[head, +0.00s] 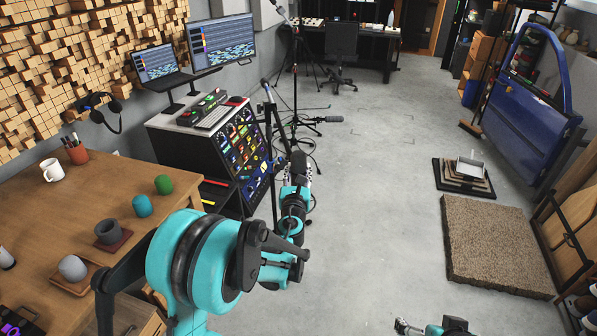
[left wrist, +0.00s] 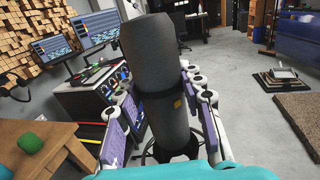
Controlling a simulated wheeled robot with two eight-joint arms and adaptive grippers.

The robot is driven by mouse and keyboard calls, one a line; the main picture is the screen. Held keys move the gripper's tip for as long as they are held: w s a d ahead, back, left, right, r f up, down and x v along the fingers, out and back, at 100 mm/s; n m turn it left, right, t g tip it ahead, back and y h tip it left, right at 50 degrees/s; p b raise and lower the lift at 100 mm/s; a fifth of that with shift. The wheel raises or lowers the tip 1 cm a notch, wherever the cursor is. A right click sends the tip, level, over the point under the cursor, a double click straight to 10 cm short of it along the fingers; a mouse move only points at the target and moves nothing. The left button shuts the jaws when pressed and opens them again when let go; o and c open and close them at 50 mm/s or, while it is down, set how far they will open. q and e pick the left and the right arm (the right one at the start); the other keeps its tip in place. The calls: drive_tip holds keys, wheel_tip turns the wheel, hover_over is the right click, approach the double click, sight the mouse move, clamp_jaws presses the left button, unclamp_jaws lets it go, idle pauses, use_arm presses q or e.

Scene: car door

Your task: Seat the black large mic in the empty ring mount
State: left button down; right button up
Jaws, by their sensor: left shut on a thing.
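The black large mic (head: 298,160) is a dark grey cylinder held upright in my left gripper (head: 297,178). In the left wrist view the mic (left wrist: 163,85) stands between the finger pads, which press on its two sides, and its rounded top points away from the camera. The gripper and mic are just in front of a dark stand with a boom arm (head: 268,92) in the head view. I cannot clearly make out an empty ring mount. Part of my right gripper (head: 403,326) shows at the bottom edge, over the floor; its finger opening is unclear.
A wooden table (head: 165,245) at left holds several small cylinders and a white mug (head: 52,170). A mixing console (head: 238,150) stands behind the left gripper. Another dark mic (head: 333,119) sticks out from a stand. Cables lie on the floor. The floor at centre (head: 380,220) is clear.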

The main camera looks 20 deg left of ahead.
use_arm(q)
drive_tip(key=shift+f+b, duration=2.4)
drive_tip(key=shift+f, duration=0.35)
drive_tip(key=c, duration=0.9)
unclamp_jaws()
drive_tip(key=shift+s, duration=0.1)
drive_tip(key=s, duration=0.4)
drive_tip(key=s+d, duration=0.1)
drive_tip(key=s, duration=0.2)
drive_tip(key=s+d, duration=0.1)
drive_tip(key=s, duration=0.3)
drive_tip(key=shift+s+d, duration=0.15)
drive_tip(key=shift+s, duration=0.15)
